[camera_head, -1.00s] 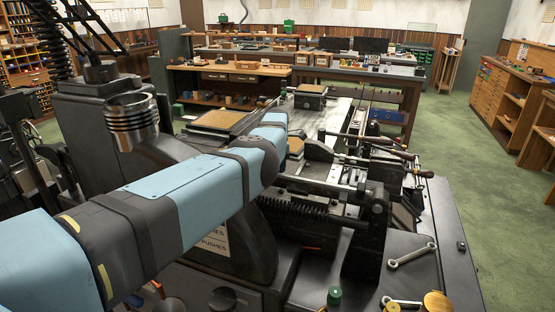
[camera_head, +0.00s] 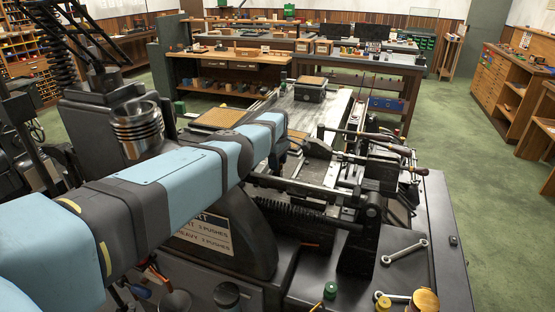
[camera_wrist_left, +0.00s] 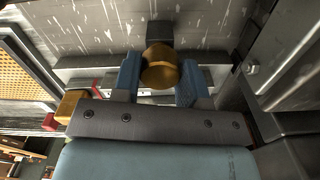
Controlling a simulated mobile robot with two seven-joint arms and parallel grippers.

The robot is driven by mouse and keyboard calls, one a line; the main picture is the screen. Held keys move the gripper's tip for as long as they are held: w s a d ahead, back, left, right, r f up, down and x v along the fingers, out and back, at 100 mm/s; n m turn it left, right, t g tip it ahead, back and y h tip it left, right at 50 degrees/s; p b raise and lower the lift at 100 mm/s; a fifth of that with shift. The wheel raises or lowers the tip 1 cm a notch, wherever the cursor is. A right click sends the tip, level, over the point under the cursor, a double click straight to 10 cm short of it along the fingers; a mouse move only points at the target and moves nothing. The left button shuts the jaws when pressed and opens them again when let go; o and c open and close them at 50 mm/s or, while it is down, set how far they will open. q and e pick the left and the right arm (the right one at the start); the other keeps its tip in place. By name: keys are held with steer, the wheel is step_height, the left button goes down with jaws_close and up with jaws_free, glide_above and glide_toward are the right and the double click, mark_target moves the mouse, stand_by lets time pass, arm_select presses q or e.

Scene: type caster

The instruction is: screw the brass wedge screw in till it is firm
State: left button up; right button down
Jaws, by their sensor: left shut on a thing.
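The brass wedge screw shows in the left wrist view as a round brass head (camera_wrist_left: 160,66), with a dark grey block behind it. My left gripper (camera_wrist_left: 160,80) has its two blue fingers shut on either side of this head. In the head view my left arm reaches in from the left across the type caster (camera_head: 235,240). Its far end is over the machine's middle, and the fingers and screw cannot be made out there. My right gripper is in neither current view.
A wrench (camera_head: 404,251) lies on the caster's dark right-hand top. A green knob (camera_head: 330,290) and a brass knob (camera_head: 425,299) stand near the front. Rods with wooden handles (camera_head: 384,146) cross the machine right of my arm. Green floor is open farther right.

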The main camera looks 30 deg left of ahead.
arm_select(q)
steer(key=shift+r+m, duration=0.15)
steer(key=shift+m, duration=0.55)
steer(key=shift+w+m, duration=0.1)
steer(key=shift+m, duration=0.2)
steer(key=o, duration=0.6)
steer(key=shift+o, duration=0.2)
steer(key=shift+p, duration=0.3)
